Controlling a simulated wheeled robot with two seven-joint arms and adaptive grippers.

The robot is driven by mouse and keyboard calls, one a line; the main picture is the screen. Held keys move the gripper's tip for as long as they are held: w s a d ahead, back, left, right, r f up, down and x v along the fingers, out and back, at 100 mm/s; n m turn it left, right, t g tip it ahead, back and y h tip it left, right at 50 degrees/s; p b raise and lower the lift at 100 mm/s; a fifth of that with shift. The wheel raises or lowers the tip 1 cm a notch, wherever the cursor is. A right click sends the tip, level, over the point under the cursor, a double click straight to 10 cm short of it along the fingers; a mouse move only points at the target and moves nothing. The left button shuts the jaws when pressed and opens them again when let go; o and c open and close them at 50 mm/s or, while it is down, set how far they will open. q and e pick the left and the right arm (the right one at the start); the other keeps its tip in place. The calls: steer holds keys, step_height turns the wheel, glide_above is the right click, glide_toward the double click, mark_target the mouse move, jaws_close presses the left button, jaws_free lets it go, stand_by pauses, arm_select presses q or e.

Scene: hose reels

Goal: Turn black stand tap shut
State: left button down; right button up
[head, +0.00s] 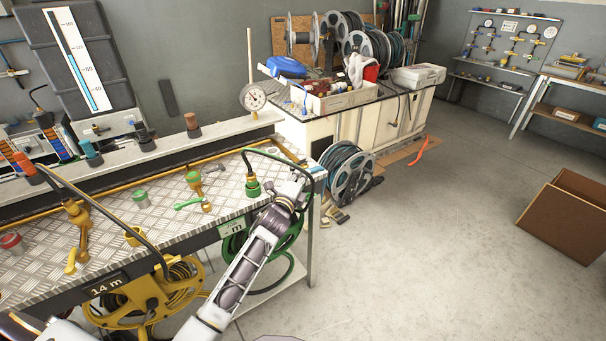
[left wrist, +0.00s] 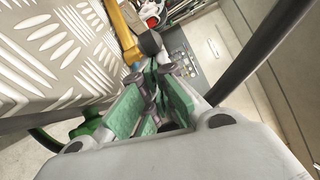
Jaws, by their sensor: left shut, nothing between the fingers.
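I cannot make out a black stand tap for certain. My left gripper (head: 302,177) is at the right end of the metal-topped bench (head: 225,185), just right of a green-based stand (head: 253,188) with a black hose arching from it. In the left wrist view the left gripper (left wrist: 155,75) is shut and empty, its green pads together. Just beyond the fingertips are a yellow bar (left wrist: 122,35) and a dark rounded part (left wrist: 149,42); I cannot tell whether the fingers touch them. A brass tap with a green lever (head: 188,205) stands farther left. My right gripper is out of view.
A yellow hose reel (head: 150,295) and a green reel (head: 268,240) hang under the bench. A grey reel with dark hose (head: 347,175) stands on the floor beyond the bench end. A black hose (left wrist: 262,45) passes close right of the gripper.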

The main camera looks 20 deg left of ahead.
arm_select(q)
steer(key=shift+a, duration=0.45)
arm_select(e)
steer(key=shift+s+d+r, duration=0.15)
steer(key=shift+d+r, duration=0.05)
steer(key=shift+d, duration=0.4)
arm_select(q)
steer(key=shift+a+p, duration=0.35)
steer(key=shift+p, duration=0.1)
steer(key=shift+a, duration=0.2)
steer(key=shift+a+p, duration=0.3)
steer(key=shift+a, duration=0.25)
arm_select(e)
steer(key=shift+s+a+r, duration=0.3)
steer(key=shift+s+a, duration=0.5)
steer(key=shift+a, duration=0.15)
arm_select(q)
steer(key=shift+a, duration=0.1)
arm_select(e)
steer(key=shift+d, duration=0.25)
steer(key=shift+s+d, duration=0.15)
